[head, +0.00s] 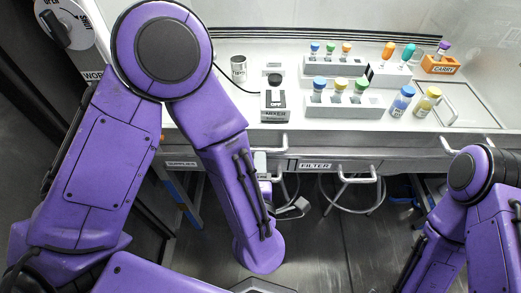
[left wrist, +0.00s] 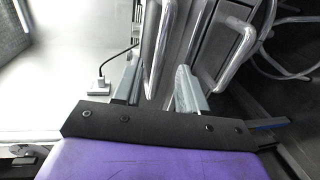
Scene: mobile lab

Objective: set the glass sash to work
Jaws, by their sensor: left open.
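The glass sash is hard to make out. A grey rail (head: 385,144) runs along the front of the bench with bar handles; I cannot tell for certain that it is the sash's lower edge. The left bar handle (head: 284,146) is near my left gripper (head: 265,178), which is partly hidden behind my forearm. In the left wrist view my left gripper (left wrist: 160,73) is open, with a metal bar handle (left wrist: 158,48) between its fingers, not clamped. A partly hidden WORK label (head: 93,75) is on the left frame. My right gripper is out of view.
A dial marked OPEN and SHUT (head: 64,22) is at upper left. The bench carries vial racks (head: 342,68), loose vials, a metal cup (head: 238,68) and a mixer box (head: 273,104). Drawer handles (head: 356,176) project below, including by the FILTER label (head: 315,166). Stools stand underneath.

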